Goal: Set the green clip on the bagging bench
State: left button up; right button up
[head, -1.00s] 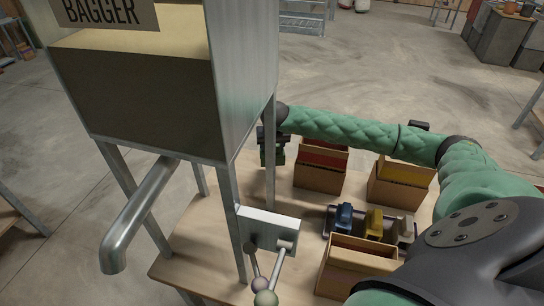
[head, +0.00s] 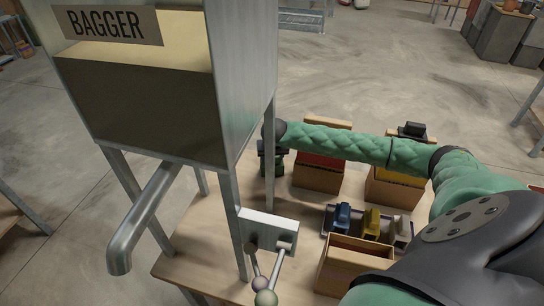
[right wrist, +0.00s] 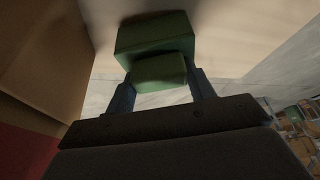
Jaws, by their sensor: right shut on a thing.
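The green clip (right wrist: 155,42) is a blocky green piece held between the two blue fingers of my right gripper (right wrist: 162,90). In the head view my right gripper (head: 272,163) is shut on it at the back of the bagging bench (head: 190,248), partly hidden behind a leg of the bagger. The gripper points down, low by the bench top. I cannot tell whether the clip touches the wood. My left gripper is not in view.
The bagger (head: 140,110) with its spout and levers stands at the left. Cardboard boxes with red (head: 318,178) and yellow (head: 393,192) contents stand right of my gripper. A tray (head: 325,225) holds blue, yellow and whitish clips. An open box (head: 350,270) stands in front.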

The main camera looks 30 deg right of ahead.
jog(key=shift+f, duration=0.15)
jog(key=o, duration=1)
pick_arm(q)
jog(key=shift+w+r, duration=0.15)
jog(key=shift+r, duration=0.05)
pick_arm(e)
jog(key=shift+r, duration=0.2)
jog(key=shift+s+r, duration=0.1)
jog(key=shift+r, duration=0.15)
jog(key=shift+s+a+r+b, duration=0.2)
jog(key=shift+r+b, duration=0.35)
jog(key=shift+r, duration=0.1)
jog(key=b+v, duration=0.2)
jog(key=v, duration=0.2)
jog(key=shift+s+r, duration=0.1)
jog(key=shift+r, duration=0.2)
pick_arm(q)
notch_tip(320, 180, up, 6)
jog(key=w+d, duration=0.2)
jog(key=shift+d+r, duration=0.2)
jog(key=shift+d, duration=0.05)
pick_arm(e)
jog(key=shift+s+a+r, duration=0.1)
jog(key=shift+s+r, duration=0.05)
jog(key=shift+r, duration=0.25)
